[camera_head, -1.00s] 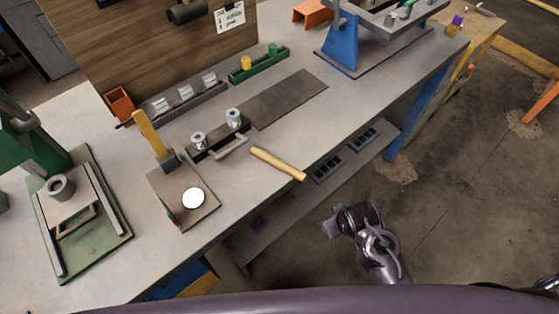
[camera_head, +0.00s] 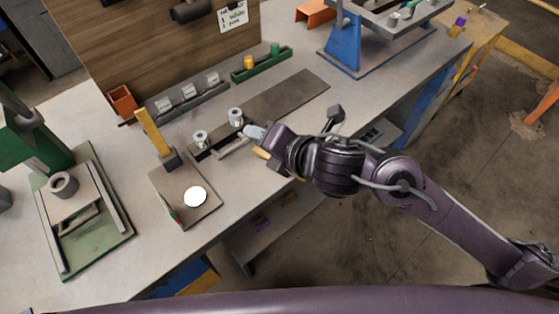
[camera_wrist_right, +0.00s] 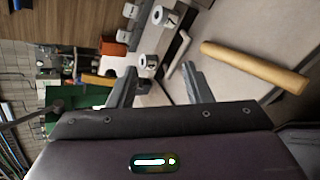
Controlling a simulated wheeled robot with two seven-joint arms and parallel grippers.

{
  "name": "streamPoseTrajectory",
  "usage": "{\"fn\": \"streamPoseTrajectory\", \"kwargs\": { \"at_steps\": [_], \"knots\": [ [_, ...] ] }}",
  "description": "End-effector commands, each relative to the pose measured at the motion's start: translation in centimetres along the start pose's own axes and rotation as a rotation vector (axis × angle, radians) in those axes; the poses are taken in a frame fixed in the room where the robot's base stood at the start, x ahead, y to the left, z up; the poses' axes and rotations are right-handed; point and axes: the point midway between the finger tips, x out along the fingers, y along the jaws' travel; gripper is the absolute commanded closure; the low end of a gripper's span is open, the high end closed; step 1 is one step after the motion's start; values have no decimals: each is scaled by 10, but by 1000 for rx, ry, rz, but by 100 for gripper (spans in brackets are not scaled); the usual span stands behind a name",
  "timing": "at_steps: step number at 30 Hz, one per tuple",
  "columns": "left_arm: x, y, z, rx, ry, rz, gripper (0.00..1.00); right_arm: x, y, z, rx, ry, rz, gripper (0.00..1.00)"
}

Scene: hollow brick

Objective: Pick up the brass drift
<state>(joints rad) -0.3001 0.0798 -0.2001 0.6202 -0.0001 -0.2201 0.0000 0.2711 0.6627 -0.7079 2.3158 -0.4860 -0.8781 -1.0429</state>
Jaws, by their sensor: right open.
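The brass drift, a smooth yellow-tan rod, lies on the workbench. In the head view only its end (camera_head: 261,153) shows, the rest hidden behind my right gripper. In the right wrist view the whole drift (camera_wrist_right: 255,67) lies beyond and to the right of the fingers, apart from them. My right gripper (camera_wrist_right: 162,83) is open with nothing between its fingers; in the head view it (camera_head: 257,140) is over the bench near the drift. My left gripper is not in view.
A grey bent handle (camera_head: 233,147) lies just left of the drift, near two metal cylinders (camera_head: 236,116). A board with an upright yellow-handled tool (camera_head: 151,132) and a white disc (camera_head: 195,196) stands further left. A dark flat mat (camera_head: 290,97) lies behind.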

Motion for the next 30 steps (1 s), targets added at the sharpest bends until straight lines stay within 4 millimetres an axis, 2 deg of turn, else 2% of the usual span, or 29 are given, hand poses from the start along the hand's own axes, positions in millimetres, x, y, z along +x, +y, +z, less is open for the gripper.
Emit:
{"fn": "streamPoseTrajectory", "kwargs": {
  "at_steps": [1, 3, 6, 10, 14, 17, 26, 30],
  "knots": [
    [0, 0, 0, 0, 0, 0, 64, 3, -2, 0, -223, 36, 11, 55],
    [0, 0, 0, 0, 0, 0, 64, 4, -12, -3, -500, 101, 22, 55],
    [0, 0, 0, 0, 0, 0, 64, 2, -34, 0, -822, 191, 22, 55],
    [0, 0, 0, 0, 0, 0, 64, -4, -61, 9, -1089, 283, 15, 55],
    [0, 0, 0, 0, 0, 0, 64, -9, -75, 14, -1209, 335, 14, 55],
    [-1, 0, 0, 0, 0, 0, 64, -4, -79, 13, -1232, 348, 18, 55],
    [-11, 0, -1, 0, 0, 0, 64, 28, -82, 3, -1229, 348, 19, 55],
    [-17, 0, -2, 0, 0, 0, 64, 50, -86, -3, -1228, 345, 18, 55]
  ]
}}
